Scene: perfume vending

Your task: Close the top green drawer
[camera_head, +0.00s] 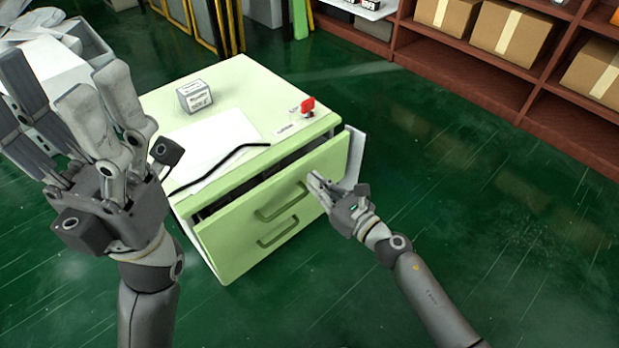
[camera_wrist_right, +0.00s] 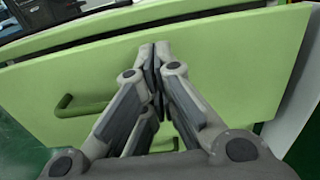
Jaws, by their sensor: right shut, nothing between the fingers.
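The pale green cabinet (camera_head: 237,95) stands in the middle of the head view. Its top green drawer (camera_head: 240,215) is partly pulled out, with a dark gap between the drawer front and the cabinet top. My right gripper (camera_head: 315,181) is shut and empty, its fingertips at the upper right part of the drawer front, right of the handle (camera_head: 281,202). In the right wrist view, the closed fingertips (camera_wrist_right: 154,48) point at the green front (camera_wrist_right: 235,65); whether they touch it is unclear. My left gripper (camera_head: 62,85) is raised at the left, open and empty.
A small white box (camera_head: 194,96), a white sheet (camera_head: 212,146), a black cable or rod (camera_head: 215,168) and a red item (camera_head: 308,105) are on the cabinet top. Red-brown shelves with cardboard boxes (camera_head: 511,32) stand at the upper right. The green floor (camera_head: 500,220) at right is clear.

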